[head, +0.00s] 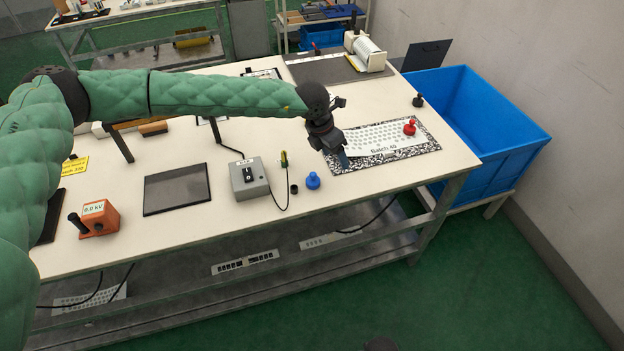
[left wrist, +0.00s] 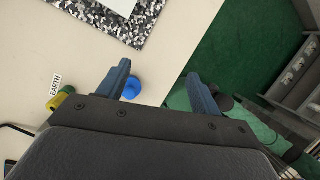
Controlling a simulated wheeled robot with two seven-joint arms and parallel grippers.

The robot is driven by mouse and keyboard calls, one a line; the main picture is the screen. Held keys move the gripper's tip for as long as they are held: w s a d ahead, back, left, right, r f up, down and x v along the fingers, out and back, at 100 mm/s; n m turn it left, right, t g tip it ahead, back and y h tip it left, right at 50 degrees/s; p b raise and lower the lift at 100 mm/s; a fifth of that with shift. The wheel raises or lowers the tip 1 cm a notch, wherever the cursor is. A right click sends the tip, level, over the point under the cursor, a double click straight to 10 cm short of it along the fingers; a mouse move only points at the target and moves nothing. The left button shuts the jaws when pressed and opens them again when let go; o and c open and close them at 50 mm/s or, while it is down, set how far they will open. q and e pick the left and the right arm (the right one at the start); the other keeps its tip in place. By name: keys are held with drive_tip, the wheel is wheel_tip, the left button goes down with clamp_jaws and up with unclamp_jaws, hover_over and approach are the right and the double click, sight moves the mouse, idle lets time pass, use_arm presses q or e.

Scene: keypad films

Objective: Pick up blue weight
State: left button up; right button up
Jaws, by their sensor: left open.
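The blue weight (head: 313,180) stands upright on the white table near its front edge, right of the grey switch box. In the left wrist view the blue weight (left wrist: 132,87) shows just beyond one finger, partly hidden by it. My left gripper (head: 335,157) is open and empty, above and to the right of the blue weight in the head view. In the left wrist view the fingers of the left gripper (left wrist: 162,82) are spread, with the table edge and green floor between them.
A red weight (head: 410,128) sits on a perforated film labelled Batch 42 (head: 375,138) on a speckled mat (head: 425,147). A grey switch box (head: 248,179), a yellow-green EARTH plug (head: 284,159) and a small black cap (head: 294,189) stand nearby. A blue crate (head: 505,150) is right of the table.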

sight(313, 174)
use_arm(q)
drive_tip(key=a+y, duration=0.1)
drive_tip(key=a, duration=0.1)
drive_tip(key=a+y, duration=0.1)
drive_tip(key=a, duration=0.1)
drive_tip(key=a+f+y, duration=0.1)
drive_tip(key=a, duration=0.1)
drive_tip(key=shift+s+n+y, duration=0.3)
drive_tip(key=shift+s+y, duration=0.05)
drive_tip(key=shift+y, duration=0.05)
drive_tip(key=shift+f, duration=0.15)
drive_tip(key=shift+f+p, duration=0.55)
drive_tip(key=shift+f, duration=0.55)
drive_tip(key=f+p, duration=0.3)
drive_tip(key=f, duration=0.1)
drive_tip(key=shift+s+d, duration=0.15)
drive_tip(key=shift+d, duration=0.1)
drive_tip(key=shift+f, duration=0.65)
use_arm(e)
wheel_tip(313, 174, down, 11)
drive_tip(key=s+d+t, duration=0.1)
drive_tip(key=d, duration=0.1)
drive_tip(key=shift+s+d, duration=0.4)
use_arm(q)
drive_tip(key=c, duration=1.2)
drive_tip(key=shift+c, duration=0.2)
use_arm(e)
drive_tip(key=shift+d, duration=0.1)
